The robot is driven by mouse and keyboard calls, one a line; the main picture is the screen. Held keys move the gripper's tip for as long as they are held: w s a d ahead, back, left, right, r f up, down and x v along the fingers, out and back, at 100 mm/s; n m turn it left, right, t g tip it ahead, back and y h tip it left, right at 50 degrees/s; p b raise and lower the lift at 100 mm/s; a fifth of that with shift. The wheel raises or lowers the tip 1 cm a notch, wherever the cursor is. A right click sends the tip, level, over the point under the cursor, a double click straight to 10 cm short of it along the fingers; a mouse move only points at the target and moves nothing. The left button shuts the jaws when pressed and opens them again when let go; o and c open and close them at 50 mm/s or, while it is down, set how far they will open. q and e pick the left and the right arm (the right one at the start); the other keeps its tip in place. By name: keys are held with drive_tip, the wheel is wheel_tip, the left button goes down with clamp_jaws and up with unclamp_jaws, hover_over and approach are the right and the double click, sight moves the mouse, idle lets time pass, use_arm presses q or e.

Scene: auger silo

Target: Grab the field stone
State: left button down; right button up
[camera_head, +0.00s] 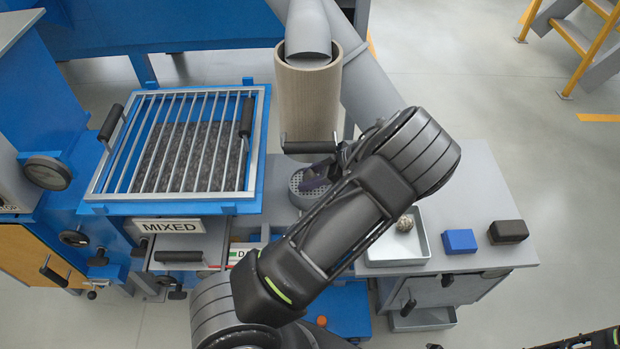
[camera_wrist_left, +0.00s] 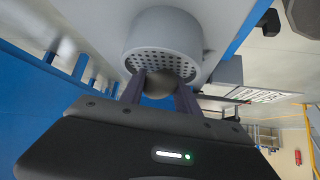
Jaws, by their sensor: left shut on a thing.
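My left gripper (camera_head: 320,172) reaches to the grey perforated cup (camera_head: 300,190) beside the wooden-looking cylinder. In the left wrist view, the purple-grey fingers (camera_wrist_left: 160,88) are shut on a smooth, rounded grey stone (camera_wrist_left: 159,83), which looks like the field stone. It is right at the perforated face of the cup (camera_wrist_left: 165,40); I cannot tell whether they touch. In the head view my gripper and arm hide this stone. A speckled, round lump (camera_head: 404,223) lies in the white tray.
The tan cylinder (camera_head: 308,100) stands behind my gripper. The white tray (camera_head: 420,248), a blue block (camera_head: 459,241) and a dark block (camera_head: 508,232) are on the grey bench.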

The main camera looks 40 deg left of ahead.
use_arm(q)
drive_tip(key=shift+r, duration=0.1)
idle(0.3)
drive_tip(key=shift+r, duration=0.4)
drive_tip(key=shift+w+d+r, duration=0.15)
drive_tip(key=shift+d, duration=0.05)
drive_tip(key=w+d, duration=0.1)
drive_tip(key=d, duration=0.3)
drive_tip(key=w+d, duration=0.2)
drive_tip(key=d, duration=0.2)
drive_tip(key=w+d+b, duration=0.1)
drive_tip(key=w+d, duration=0.1)
drive_tip(key=d, duration=0.1)
drive_tip(key=shift+w+d+r, duration=0.1)
drive_tip(key=shift+d+r, duration=0.2)
drive_tip(key=shift+d, duration=0.1)
wheel_tip(320, 180, up, 13)
drive_tip(key=shift+a+p, duration=0.15)
drive_tip(key=shift+p, duration=0.25)
drive_tip(key=shift+a+r, duration=0.1)
